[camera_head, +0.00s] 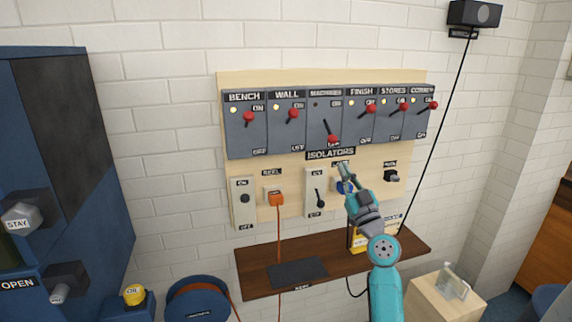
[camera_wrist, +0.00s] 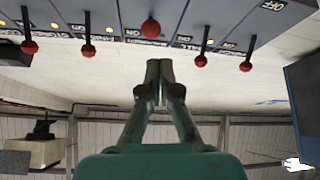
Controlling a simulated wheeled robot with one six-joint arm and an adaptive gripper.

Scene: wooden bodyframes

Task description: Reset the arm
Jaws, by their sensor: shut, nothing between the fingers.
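My teal arm (camera_head: 385,285) rises from the lower right in the head view. My gripper (camera_head: 345,172) is raised in front of the wooden isolator board, just below and right of the MACHINES switch. Its fingers are shut and empty; they also show together in the wrist view (camera_wrist: 159,68). The MACHINES lever with its red knob (camera_head: 332,140) points down, while the other levers, such as the WALL lever (camera_head: 293,113), sit higher. In the wrist view a red knob (camera_wrist: 151,27) is just beyond the fingertips, with a visible gap.
A brown shelf (camera_head: 255,285) with a dark mat (camera_head: 297,272) and a yellow item (camera_head: 358,240) is below the board. An orange plug (camera_head: 276,199) trails a cord. A blue cabinet (camera_head: 110,190) stands at left, a pale box (camera_head: 445,300) at lower right.

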